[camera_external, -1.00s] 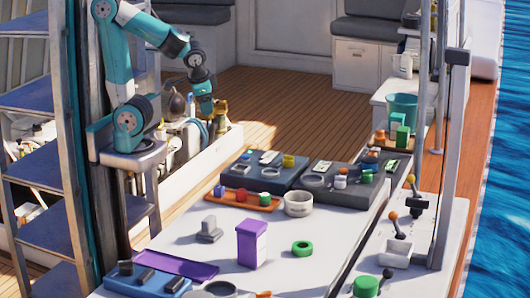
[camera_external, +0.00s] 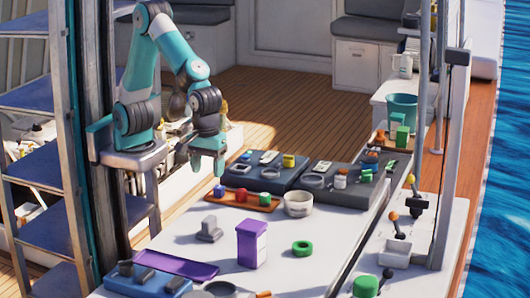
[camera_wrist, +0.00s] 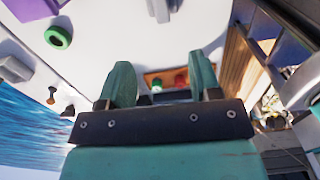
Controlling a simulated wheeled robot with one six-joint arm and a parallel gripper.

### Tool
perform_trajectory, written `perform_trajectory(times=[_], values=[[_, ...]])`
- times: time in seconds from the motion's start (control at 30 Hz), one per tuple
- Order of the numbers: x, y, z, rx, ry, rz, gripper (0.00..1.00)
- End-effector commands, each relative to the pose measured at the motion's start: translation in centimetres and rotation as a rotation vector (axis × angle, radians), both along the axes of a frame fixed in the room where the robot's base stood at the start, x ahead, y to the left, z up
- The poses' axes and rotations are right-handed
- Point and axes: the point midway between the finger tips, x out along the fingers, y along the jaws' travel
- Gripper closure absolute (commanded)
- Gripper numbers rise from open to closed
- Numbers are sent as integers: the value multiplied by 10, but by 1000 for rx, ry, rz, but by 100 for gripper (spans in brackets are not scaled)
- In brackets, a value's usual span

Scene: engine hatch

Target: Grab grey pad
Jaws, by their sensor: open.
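A grey piece (camera_external: 209,230) with a flat base and a raised block stands on the white table, left of the purple box (camera_external: 252,244). It is the likeliest grey pad, but I cannot be sure of the match. A grey piece, probably the same one, shows at the top edge of the wrist view (camera_wrist: 160,9), partly cut off. My gripper (camera_external: 216,168) points down, above and behind the table's back-left part, apart from the grey piece. In the wrist view my gripper's two teal fingers (camera_wrist: 163,80) are spread with nothing held; an orange-brown tray (camera_wrist: 166,77) shows beyond them.
The orange-brown tray (camera_external: 262,207) with small coloured items lies behind the grey piece. A white pot (camera_external: 298,204), a green ring (camera_external: 302,248), a purple tray (camera_external: 176,264) and two dark trays of parts surround it. The white tabletop is bare immediately around it.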

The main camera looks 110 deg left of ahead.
Motion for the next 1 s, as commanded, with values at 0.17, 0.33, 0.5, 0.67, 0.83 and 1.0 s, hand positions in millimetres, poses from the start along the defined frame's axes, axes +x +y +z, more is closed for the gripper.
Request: perform_trajectory(times=[0.17, 0.33, 0.5, 0.67, 0.83, 1.0], values=[[-2, 2, -41, 4, 8, 0, 43], [-2, 2, -78, 4, 6, 0, 43], [-1, 2, -101, 2, 3, 0, 43], [-1, 1, -110, 2, 2, -1, 43], [-4, 0, -134, 4, 6, -1, 43], [-3, 0, -155, 2, 2, -1, 43]])
